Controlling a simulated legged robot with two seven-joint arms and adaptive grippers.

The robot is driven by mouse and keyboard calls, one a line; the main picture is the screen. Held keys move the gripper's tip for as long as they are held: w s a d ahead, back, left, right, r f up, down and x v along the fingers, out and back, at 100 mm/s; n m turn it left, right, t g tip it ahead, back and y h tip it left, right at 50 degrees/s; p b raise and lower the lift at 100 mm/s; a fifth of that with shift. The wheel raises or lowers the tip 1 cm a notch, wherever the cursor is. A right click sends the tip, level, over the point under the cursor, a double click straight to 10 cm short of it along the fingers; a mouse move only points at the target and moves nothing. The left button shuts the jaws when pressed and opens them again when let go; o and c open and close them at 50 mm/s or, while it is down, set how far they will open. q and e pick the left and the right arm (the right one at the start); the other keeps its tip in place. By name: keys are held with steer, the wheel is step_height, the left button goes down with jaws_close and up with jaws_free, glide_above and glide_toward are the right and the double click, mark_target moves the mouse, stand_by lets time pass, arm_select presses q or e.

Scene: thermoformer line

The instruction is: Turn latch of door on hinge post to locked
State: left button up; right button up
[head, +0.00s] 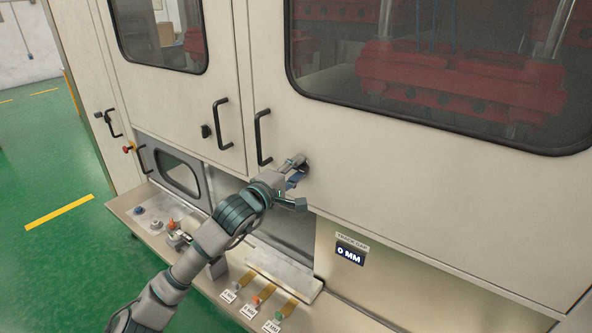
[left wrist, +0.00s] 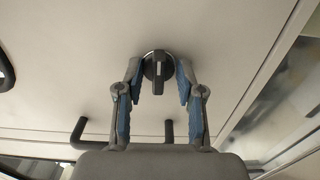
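The latch on the large right door is a round black knob with a raised grip (left wrist: 158,72). In the left wrist view its grip and pale mark stand upright in the picture. My left gripper (left wrist: 161,78) has one finger on each side of the knob, fingertips near its rim. I see small gaps between the fingers and the raised grip, so it looks open around it. In the head view my left gripper (head: 298,186) is at the lower left of the large door (head: 400,165), covering most of the latch. My right gripper is not in view.
A black bar handle (head: 262,138) is just left of the gripper. The left door (head: 170,95) has its own handle (head: 222,124) and black latch (head: 206,131). Below are a ledge with labelled controls (head: 258,301) and a "0 MM" display (head: 350,254). Green floor is free at left.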

arm_select(q)
jaws_close()
steer(key=shift+f, duration=0.1)
steer(key=n+b, duration=0.2)
steer(key=n, duration=1.6)
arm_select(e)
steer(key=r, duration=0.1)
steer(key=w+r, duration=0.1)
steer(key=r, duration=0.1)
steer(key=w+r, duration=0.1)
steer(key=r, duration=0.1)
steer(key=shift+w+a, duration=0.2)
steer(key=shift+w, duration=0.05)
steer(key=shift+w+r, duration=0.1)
